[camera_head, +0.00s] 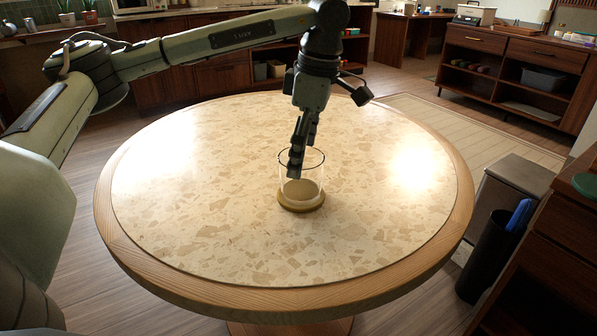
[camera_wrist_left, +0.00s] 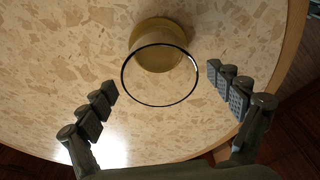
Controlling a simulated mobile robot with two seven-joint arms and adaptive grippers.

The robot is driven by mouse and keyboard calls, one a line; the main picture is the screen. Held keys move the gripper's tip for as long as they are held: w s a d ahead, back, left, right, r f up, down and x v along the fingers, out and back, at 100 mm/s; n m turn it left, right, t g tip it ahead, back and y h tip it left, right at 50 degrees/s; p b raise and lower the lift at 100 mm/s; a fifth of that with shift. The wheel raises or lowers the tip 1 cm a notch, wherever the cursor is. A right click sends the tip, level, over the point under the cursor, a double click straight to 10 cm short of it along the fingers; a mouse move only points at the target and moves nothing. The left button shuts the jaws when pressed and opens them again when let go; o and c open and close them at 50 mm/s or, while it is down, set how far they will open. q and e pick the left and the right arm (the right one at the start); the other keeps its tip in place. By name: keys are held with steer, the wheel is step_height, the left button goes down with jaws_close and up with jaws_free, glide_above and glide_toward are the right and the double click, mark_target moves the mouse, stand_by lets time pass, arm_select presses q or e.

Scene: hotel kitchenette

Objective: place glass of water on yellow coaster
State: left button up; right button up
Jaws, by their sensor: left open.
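A clear glass (camera_head: 316,176) with a dark rim stands upright on the round yellow coaster (camera_head: 301,207) on the table. In the left wrist view the glass (camera_wrist_left: 160,102) shows as a dark ring, with the yellow coaster (camera_wrist_left: 165,27) showing beneath and behind it. Water inside is hard to make out. My left gripper (camera_head: 297,160) is at the upper part of the glass. In the left wrist view its fingers (camera_wrist_left: 163,91) are spread wide, one on each side of the glass, with gaps between them and the wall. My right gripper is in neither view.
The round stone-topped table (camera_head: 190,190) with a wooden rim is otherwise clear. A grey bin (camera_head: 505,195) and a dark holder with blue items (camera_head: 492,252) stand beyond its right edge. Wooden cabinets (camera_head: 520,70) line the back right.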

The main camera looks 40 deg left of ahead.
arm_select(q)
step_height(320, 180, up, 6)
steer(key=shift+w+d+r+p, duration=0.2)
steer(key=shift+d+r+p, duration=0.1)
steer(key=shift+d, duration=0.15)
